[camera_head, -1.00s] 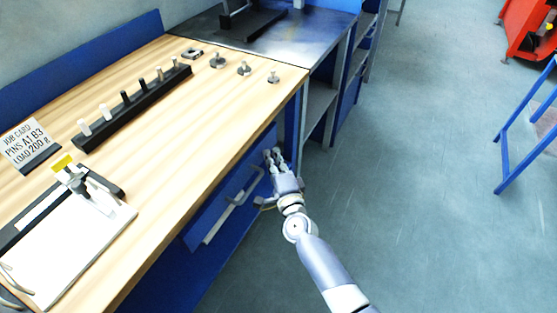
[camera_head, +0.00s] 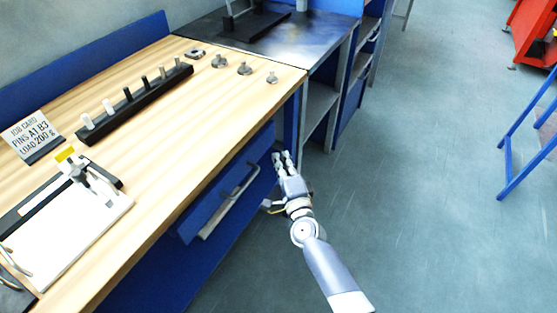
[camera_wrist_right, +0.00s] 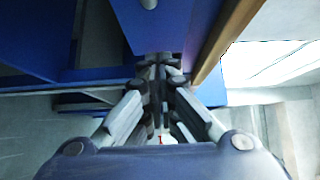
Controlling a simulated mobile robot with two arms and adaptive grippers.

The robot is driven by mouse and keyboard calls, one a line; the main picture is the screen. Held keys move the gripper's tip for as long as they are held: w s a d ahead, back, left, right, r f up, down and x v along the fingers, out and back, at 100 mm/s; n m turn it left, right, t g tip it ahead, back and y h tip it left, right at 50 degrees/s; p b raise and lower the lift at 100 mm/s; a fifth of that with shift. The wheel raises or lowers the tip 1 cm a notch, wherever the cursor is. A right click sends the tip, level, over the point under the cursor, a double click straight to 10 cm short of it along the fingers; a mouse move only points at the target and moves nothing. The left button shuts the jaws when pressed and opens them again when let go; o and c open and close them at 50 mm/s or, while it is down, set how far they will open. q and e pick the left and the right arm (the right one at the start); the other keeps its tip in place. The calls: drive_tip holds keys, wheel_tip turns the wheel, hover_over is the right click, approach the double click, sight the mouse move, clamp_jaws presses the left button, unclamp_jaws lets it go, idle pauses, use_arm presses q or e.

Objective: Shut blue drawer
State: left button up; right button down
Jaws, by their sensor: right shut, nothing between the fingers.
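The blue drawer (camera_head: 205,209) is under the front edge of the wooden bench, with a metal bar handle (camera_head: 236,192) on its face. Its face appears to stand out from the cabinet below, but I cannot tell how far. My right gripper (camera_head: 282,156) is shut and empty at the drawer's far right end, beyond the handle. I cannot tell whether it touches the drawer. In the right wrist view the closed fingers (camera_wrist_right: 160,68) point at blue panels, one of them close above the tips.
The wooden bench (camera_head: 165,160) overhangs the drawer. On it are a black pin rack (camera_head: 135,108), a job card (camera_head: 32,136), a white-plated fixture (camera_head: 85,225) and several small metal parts. A metal-topped bench (camera_head: 285,50) adjoins behind. Floor to the right is clear up to a blue frame.

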use_arm(q)
drive_tip(key=shift+w+d, duration=0.1)
drive_tip(key=shift+w, duration=0.05)
use_arm(e)
drive_tip(key=s+d, duration=0.1)
drive_tip(key=s, duration=0.8)
drive_tip(key=shift+s+d, duration=0.15)
drive_tip(key=shift+d, duration=0.1)
